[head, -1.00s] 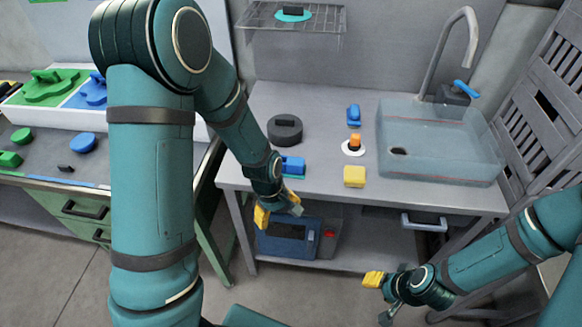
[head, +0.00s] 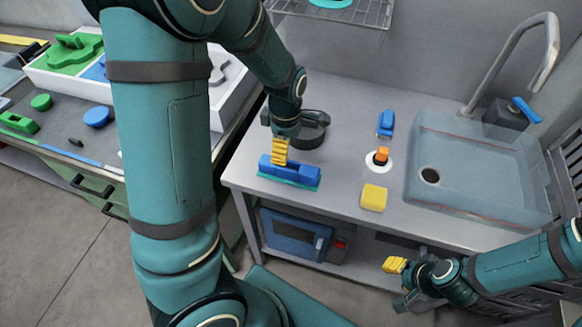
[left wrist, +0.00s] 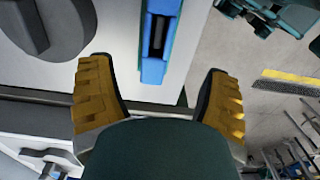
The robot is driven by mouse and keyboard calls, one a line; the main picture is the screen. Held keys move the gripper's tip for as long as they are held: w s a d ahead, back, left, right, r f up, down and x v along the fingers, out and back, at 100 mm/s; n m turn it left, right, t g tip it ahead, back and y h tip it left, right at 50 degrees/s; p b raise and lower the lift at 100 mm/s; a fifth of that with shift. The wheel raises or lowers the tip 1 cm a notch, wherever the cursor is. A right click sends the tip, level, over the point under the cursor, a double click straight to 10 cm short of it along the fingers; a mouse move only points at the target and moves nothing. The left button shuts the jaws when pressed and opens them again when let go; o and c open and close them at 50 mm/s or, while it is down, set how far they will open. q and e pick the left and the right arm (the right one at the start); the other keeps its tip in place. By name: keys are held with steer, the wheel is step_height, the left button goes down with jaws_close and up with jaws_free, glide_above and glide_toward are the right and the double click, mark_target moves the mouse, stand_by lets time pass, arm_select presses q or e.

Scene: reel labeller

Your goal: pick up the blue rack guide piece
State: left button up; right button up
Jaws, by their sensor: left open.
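The blue rack guide piece (head: 303,174) is a long blue block with a slot, lying on a thin teal base near the front left edge of the grey bench. My left gripper (head: 280,150) is over it, and its yellow fingers hide part of it. In the left wrist view the piece (left wrist: 152,70) lies beyond and between the tips of my open left gripper (left wrist: 154,68), with clear space on both sides. My right gripper (head: 395,266) is low in front of the bench, away from the piece; its opening is unclear.
A dark round reel (head: 312,132) stands just behind the piece. A yellow block (head: 373,198), an orange-topped white disc (head: 378,162) and a blue item (head: 386,122) lie to the right, before the sink (head: 475,180). A wire shelf (head: 350,12) hangs above the bench.

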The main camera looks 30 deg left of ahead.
mark_target(289, 170)
arm_select(q)
step_height(289, 170, down, 5)
steer(key=shift+f+b, duration=0.2)
steer(key=shift+b, duration=0.3)
steer(key=f, duration=0.1)
steer(key=f+b, duration=0.1)
steer(key=f, duration=0.3)
steer(key=shift+w+d+f, duration=0.1)
steer(key=shift+w+d, duration=0.05)
steer(key=shift+w, duration=0.1)
jaws_close()
